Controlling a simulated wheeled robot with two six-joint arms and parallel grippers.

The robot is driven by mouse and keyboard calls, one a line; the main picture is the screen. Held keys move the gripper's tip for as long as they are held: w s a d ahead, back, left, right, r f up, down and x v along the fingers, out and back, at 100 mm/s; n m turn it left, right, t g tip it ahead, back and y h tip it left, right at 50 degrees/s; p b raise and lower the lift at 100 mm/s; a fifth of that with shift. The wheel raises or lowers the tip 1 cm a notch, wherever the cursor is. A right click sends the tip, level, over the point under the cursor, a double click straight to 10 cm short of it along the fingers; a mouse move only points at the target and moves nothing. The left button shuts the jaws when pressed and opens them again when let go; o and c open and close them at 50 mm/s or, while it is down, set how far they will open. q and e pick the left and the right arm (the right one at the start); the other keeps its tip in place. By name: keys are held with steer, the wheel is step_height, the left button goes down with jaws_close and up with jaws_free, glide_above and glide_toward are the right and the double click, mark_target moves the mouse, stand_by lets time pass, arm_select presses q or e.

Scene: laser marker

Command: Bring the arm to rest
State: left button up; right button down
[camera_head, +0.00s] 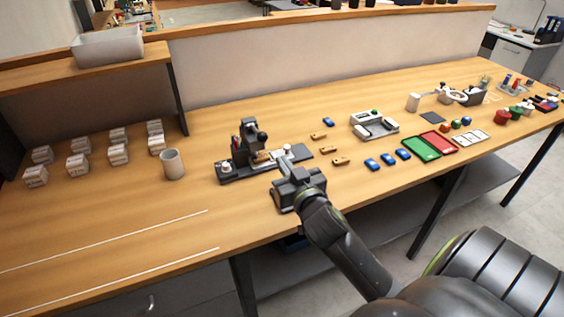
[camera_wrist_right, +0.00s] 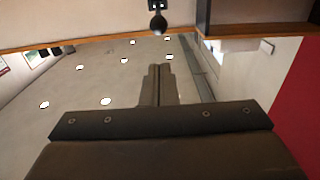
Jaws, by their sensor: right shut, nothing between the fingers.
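My right gripper (camera_head: 285,165) is shut and empty. It is at the front of the wooden table (camera_head: 120,215), just in front of the laser marker (camera_head: 250,145) on its dark base. I cannot tell from this view whether it touches the base. In the right wrist view the shut fingers (camera_wrist_right: 157,80) point up against a ceiling with lights. My right arm comes in from the lower right in the head view. My left gripper does not show.
A grey cup (camera_head: 172,164) and several white boxes (camera_head: 77,162) stand to the left. Wooden pieces (camera_head: 341,161), blue pieces (camera_head: 372,165), a white fixture (camera_head: 374,125), a green tray (camera_head: 420,149) and a red tray (camera_head: 438,141) lie to the right. The table's front left is clear.

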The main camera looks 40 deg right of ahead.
stand_by(0.8)
steer(key=s+f+g, duration=0.7)
steer(key=s+f, duration=0.4)
steer(key=f, duration=0.1)
steer(key=s+a+f+n+g+y, duration=0.1)
steer(key=s+a+f+g, duration=0.15)
steer(key=s, duration=0.55)
steer(key=s+a+f+n+g+y, duration=0.15)
steer(key=s+f+g, duration=0.25)
steer(key=s, duration=0.4)
step_height(320, 180, down, 26)
steer(key=d+g, duration=0.1)
steer(key=g, duration=0.1)
steer(key=s+a+f, duration=0.1)
steer(key=s+f, duration=1.3)
steer(key=s, duration=0.1)
steer(key=shift+f+g, duration=0.3)
steer(key=shift+g, duration=0.15)
